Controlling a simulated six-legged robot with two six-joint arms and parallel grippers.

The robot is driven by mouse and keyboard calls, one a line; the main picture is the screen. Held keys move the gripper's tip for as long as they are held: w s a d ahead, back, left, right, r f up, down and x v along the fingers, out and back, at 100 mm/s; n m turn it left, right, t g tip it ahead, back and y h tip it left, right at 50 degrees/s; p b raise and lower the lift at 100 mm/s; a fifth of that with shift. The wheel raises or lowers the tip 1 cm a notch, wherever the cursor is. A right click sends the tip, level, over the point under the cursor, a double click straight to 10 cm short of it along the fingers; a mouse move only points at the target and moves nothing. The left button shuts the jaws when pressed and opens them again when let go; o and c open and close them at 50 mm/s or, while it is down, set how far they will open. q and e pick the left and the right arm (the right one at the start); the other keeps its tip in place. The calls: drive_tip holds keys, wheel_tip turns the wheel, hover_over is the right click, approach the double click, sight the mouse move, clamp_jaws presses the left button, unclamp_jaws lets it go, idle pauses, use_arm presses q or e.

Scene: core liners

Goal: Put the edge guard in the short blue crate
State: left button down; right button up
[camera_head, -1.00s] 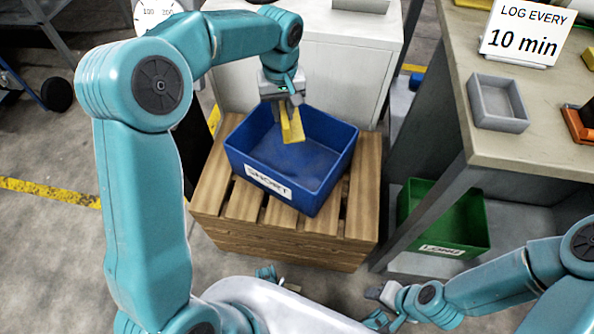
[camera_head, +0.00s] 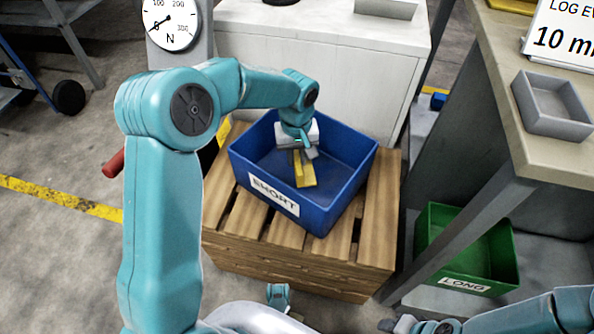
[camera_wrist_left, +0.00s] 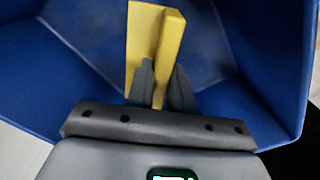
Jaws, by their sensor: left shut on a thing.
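The yellow edge guard (camera_head: 305,171) is an angled strip. My left gripper (camera_head: 301,158) is shut on it and holds it inside the short blue crate (camera_head: 292,217), below the level of the rim. In the left wrist view the guard (camera_wrist_left: 158,45) stands out between the two dark fingers (camera_wrist_left: 161,88), with blue crate walls (camera_wrist_left: 245,60) around it. I cannot tell whether it touches the crate floor. The crate has a white label reading SHORT and shows nothing else inside. My right arm shows at the lower right, but its fingertips are unclear.
The blue crate stands on a slatted wooden pallet (camera_head: 240,256). A green crate labelled LONG (camera_head: 500,262) sits under the bench at right. A grey tray (camera_head: 553,120) is on the bench. A white cabinet (camera_head: 340,62) and a dial gauge (camera_head: 170,25) stand behind.

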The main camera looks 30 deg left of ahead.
sight(297, 155)
use_arm(q)
wheel_tip(297, 155, down, 5)
drive_tip(key=shift+f+b, duration=0.1)
drive_tip(key=shift+b, duration=0.9)
drive_tip(key=shift+w+f, duration=0.1)
drive_tip(key=shift+f, duration=0.1)
drive_tip(key=shift+r, duration=0.15)
drive_tip(key=shift+f, duration=0.25)
drive_tip(key=c, duration=1)
unclamp_jaws()
drive_tip(key=shift+r, duration=0.1)
wheel_tip(297, 155, up, 12)
drive_tip(key=p, duration=0.4)
drive_tip(key=shift+r+p, duration=0.15)
drive_tip(key=shift+p, duration=0.25)
